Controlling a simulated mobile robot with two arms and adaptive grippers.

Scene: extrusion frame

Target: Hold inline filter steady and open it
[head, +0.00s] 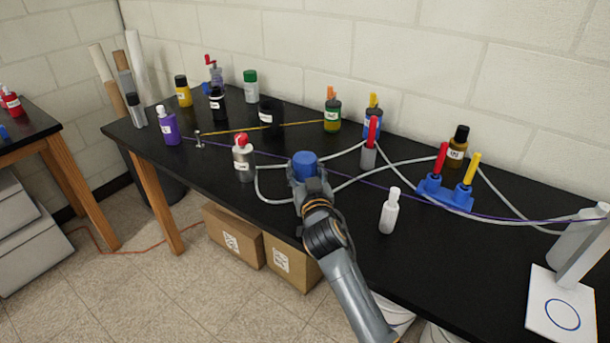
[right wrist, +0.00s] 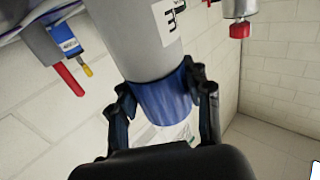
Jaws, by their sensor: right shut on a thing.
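The inline filter shows in the head view as a blue cap (head: 305,160) at the front edge of the black bench. In the right wrist view it is a grey cylinder (right wrist: 133,35) with a white label and a blue end (right wrist: 166,102). My right gripper (head: 307,180) is on it from the front. In the right wrist view its two fingers (right wrist: 164,100) lie on either side of the blue end, shut on it. In the head view the grey body is hidden behind my gripper. My left gripper is not in view.
Grey tubing (head: 270,198) runs along the bench beside the filter. A grey canister with a red top (head: 243,163) stands to its left, a red-handled valve (head: 368,152) to its right. A white bottle (head: 389,212) stands at the front, and blue valves (head: 445,192) farther right.

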